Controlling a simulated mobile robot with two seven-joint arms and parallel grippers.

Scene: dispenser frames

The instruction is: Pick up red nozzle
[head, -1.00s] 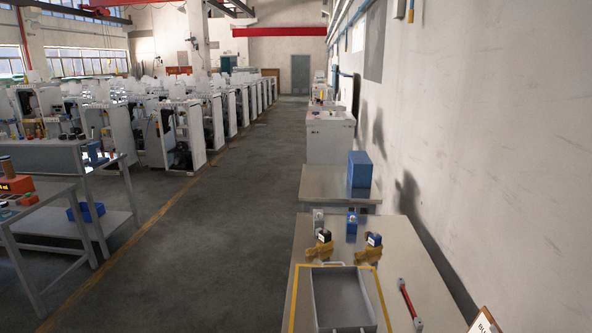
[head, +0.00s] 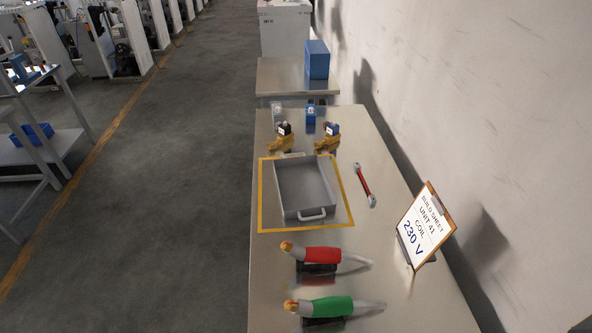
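The red nozzle (head: 322,255) lies on the near half of the metal worktable (head: 278,285), resting on a dark holder. Its orange-yellow tip points left and its grey end points right. A similar green nozzle (head: 332,306) lies just nearer, also on a dark holder. Neither of my grippers shows in the head view, and nothing is seen touching the red nozzle.
A grey tray (head: 306,213) with handles sits inside a yellow outline beyond the nozzles. Two brass valves (head: 281,143) (head: 328,143) stand behind it. A red-handled tool (head: 365,185) lies right of the tray. A clipboard (head: 427,228) reading "230 V" stands at the right edge.

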